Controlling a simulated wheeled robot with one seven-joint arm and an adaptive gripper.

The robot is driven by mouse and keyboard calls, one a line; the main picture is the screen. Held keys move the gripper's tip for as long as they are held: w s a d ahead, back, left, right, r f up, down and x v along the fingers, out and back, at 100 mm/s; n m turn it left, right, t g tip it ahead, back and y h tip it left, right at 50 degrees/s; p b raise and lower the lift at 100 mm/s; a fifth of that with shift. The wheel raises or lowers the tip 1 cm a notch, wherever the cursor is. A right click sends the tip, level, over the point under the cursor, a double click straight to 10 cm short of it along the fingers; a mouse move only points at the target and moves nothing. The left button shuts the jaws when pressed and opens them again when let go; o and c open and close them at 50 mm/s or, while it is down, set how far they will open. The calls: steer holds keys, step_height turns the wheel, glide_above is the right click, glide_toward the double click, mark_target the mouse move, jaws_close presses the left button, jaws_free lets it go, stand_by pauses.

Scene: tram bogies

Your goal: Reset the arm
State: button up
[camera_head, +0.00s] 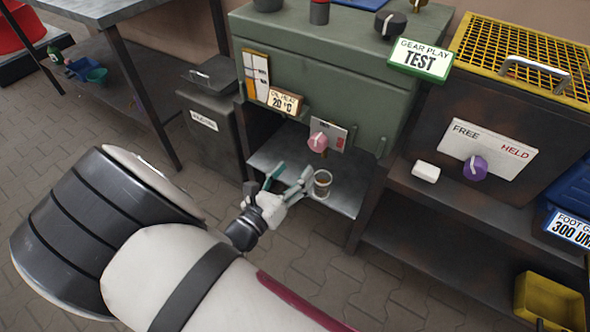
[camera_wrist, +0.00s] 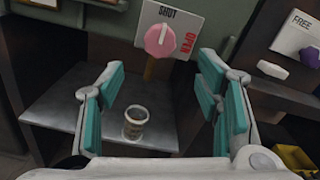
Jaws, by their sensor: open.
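My gripper (camera_head: 290,181) is open and empty, low in front of the green cabinet's bay. In the wrist view, its teal-padded fingers (camera_wrist: 160,88) stand wide apart on either side of the picture. A small cup (camera_head: 322,183) with brown content stands upright on the grey shelf (camera_head: 349,188), close to the fingertips. The cup also shows in the wrist view (camera_wrist: 135,123), between the two finger sides but with a gap to each. Whether it lies within the fingers' depth I cannot tell.
A pink knob (camera_wrist: 161,40) on a SHUT/OPEN plate (camera_wrist: 183,25) is above the shelf, with a brown piece below it. A purple knob (camera_head: 475,168) and a white block (camera_head: 425,171) are right. A metal table (camera_head: 95,8) stands left.

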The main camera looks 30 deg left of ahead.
stand_by(0.3)
steer(key=w+d+r+m+g+h, duration=0.25)
steer(key=d+r+m, duration=0.25)
steer(key=d, duration=0.3)
steer(key=w+d+r+m+g+h, duration=0.1)
steer(key=d+r+m+g+h, duration=0.35)
steer(key=d, duration=0.35)
steer(key=w+d+r+m+g+h, duration=0.2)
steer(key=d+r+m+h, duration=0.1)
steer(key=d+r+m, duration=0.4)
steer(key=s+d+r+m+g+y, duration=0.1)
steer(key=s+d+r+m+g, duration=0.15)
steer(key=d, duration=0.45)
steer(key=s+d+r+m+g, duration=0.2)
steer(key=s+d+m+g, duration=0.15)
steer(key=d, duration=0.35)
steer(key=s+d+r+m+g+y, duration=0.25)
steer(key=s+d+m, duration=0.2)
steer(key=s, duration=0.25)
steer(key=s+d+r+m+g+y, duration=0.2)
steer(key=s+d+m+y, duration=0.15)
steer(key=s+m, duration=0.3)
steer(key=s+a+m+t+y, duration=0.25)
steer(key=s+m+y, duration=0.25)
steer(key=s, duration=0.4)
step_height(320, 180, up, 23)
steer(key=t+p, duration=0.3)
steer(key=p, duration=1.8)
steer(key=shift+a+p, duration=0.3)
steer(key=shift+a, duration=0.05)
